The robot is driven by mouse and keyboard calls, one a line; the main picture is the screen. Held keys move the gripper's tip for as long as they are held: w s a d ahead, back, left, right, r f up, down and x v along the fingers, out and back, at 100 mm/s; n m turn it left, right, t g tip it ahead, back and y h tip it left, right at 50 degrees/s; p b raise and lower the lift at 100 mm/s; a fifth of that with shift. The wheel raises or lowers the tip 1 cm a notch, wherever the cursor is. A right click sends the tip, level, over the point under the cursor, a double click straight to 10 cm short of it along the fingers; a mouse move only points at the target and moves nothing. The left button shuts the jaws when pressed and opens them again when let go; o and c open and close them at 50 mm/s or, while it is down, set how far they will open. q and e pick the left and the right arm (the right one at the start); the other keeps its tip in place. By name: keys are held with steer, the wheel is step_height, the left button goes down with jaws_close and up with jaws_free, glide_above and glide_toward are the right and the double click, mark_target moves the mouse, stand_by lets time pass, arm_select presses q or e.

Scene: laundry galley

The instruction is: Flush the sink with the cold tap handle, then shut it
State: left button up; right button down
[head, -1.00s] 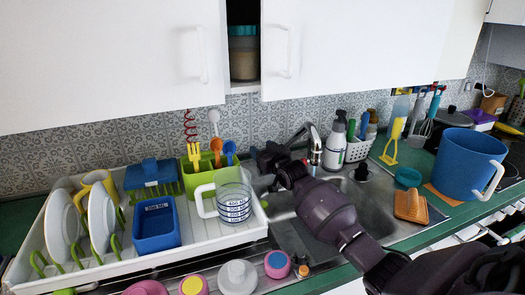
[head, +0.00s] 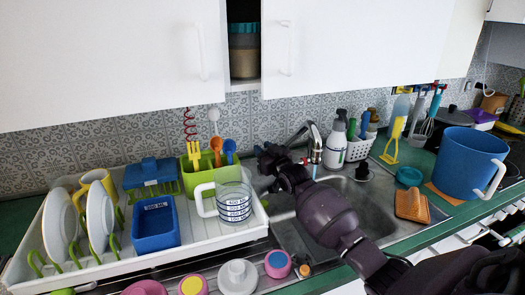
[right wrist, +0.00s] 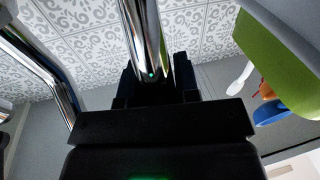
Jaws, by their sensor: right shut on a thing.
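The chrome tap (head: 314,140) stands at the back of the steel sink (head: 292,236); a small red mark shows near its spout. My right gripper (head: 266,158) is at the sink's back left, beside the tap, its arm crossing over the basin. In the right wrist view the gripper (right wrist: 155,88) is shut around an upright chrome bar, the tap handle (right wrist: 144,40), which has a small green dot. Whether it is the cold handle, I cannot tell from a marking. My left gripper is out of view.
A white dish rack (head: 105,262) with plates, blue boxes and a measuring jug (head: 234,203) stands close on the left. A blue bucket (head: 468,165) is at right.

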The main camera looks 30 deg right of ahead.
steer(key=shift+s+f+t, duration=0.1)
steer(key=shift+s+t, duration=0.15)
steer(key=shift+t, duration=0.05)
steer(key=c, duration=0.8)
jaws_free()
steer(key=shift+c, duration=0.2)
